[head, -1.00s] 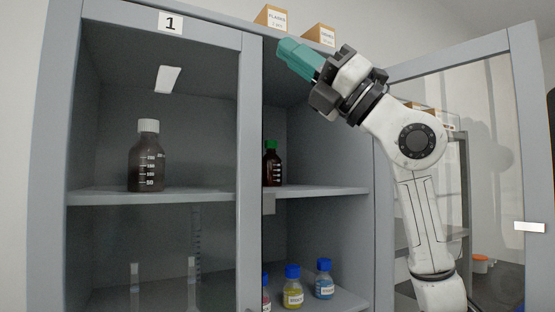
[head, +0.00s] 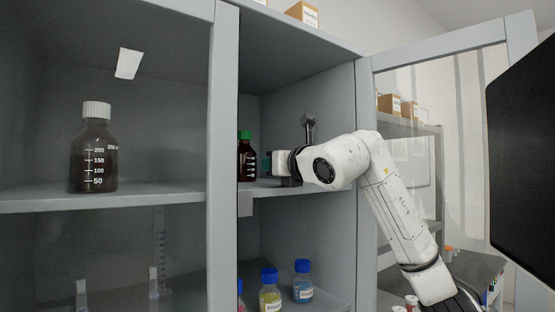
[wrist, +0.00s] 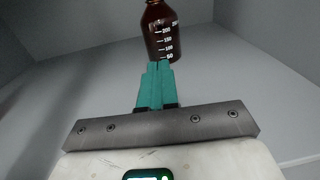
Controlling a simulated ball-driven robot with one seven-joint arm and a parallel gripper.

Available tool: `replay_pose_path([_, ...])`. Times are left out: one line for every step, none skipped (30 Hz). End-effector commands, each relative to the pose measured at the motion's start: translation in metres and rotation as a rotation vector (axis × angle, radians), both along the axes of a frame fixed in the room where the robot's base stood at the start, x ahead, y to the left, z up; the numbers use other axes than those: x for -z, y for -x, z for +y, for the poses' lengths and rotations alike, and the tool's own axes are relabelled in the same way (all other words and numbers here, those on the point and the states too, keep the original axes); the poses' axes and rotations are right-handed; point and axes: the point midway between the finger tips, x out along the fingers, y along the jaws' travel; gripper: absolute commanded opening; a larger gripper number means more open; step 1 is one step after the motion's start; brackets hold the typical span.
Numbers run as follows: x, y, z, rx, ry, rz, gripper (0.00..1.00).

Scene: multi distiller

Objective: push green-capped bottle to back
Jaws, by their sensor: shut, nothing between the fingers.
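The green-capped bottle (head: 246,158) is dark brown and stands upright on the upper shelf (head: 275,188) of the cabinet's open right side. Its lower part also shows in the wrist view (wrist: 161,32); its top is cut off there. My gripper (head: 267,163) is inside that upper compartment, just right of the bottle. In the wrist view the teal fingers (wrist: 157,68) are together and empty, pointing at the bottle's base. The tips look very close to it; I cannot tell whether they touch. In the head view the fingers are partly hidden by my wrist.
A white-capped bottle (head: 94,150) stands behind the left door's glass. The door post (head: 222,120) borders the opening on the left. Blue-capped bottles (head: 270,290) stand on the lower shelf.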

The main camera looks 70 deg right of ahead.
Motion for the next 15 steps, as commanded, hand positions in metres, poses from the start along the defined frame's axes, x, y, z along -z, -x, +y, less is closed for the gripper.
replay_pose_path([-0.003,-0.009,-0.006,0.0,-0.004,0.001,0.0])
replay_pose_path([-0.003,-0.014,-0.01,0.0,-0.004,0.001,0.0])
replay_pose_path([-0.003,-0.021,-0.014,-0.001,-0.005,0.0,0.0])
replay_pose_path([-0.003,-0.026,-0.017,-0.001,-0.006,0.001,0.0])
replay_pose_path([-0.003,-0.03,-0.021,-0.001,-0.004,-0.001,0.0])
replay_pose_path([-0.003,-0.036,-0.025,-0.001,-0.004,0.0,0.0])
replay_pose_path([-0.003,-0.04,-0.028,-0.001,-0.004,0.0,0.0])
replay_pose_path([-0.003,-0.044,-0.031,-0.001,-0.003,0.001,0.0])
replay_pose_path([-0.004,-0.049,-0.034,-0.001,-0.003,-0.001,0.0])
replay_pose_path([-0.003,-0.053,-0.037,-0.001,-0.004,0.0,0.0])
replay_pose_path([-0.003,-0.056,-0.039,-0.001,-0.002,0.0,0.0])
replay_pose_path([-0.003,-0.06,-0.042,-0.001,-0.002,0.0,0.0])
replay_pose_path([-0.002,-0.062,-0.043,-0.001,-0.002,0.0,0.0])
replay_pose_path([-0.002,-0.064,-0.045,-0.001,-0.002,-0.001,0.0])
replay_pose_path([-0.002,-0.066,-0.046,-0.001,-0.001,-0.002,0.0])
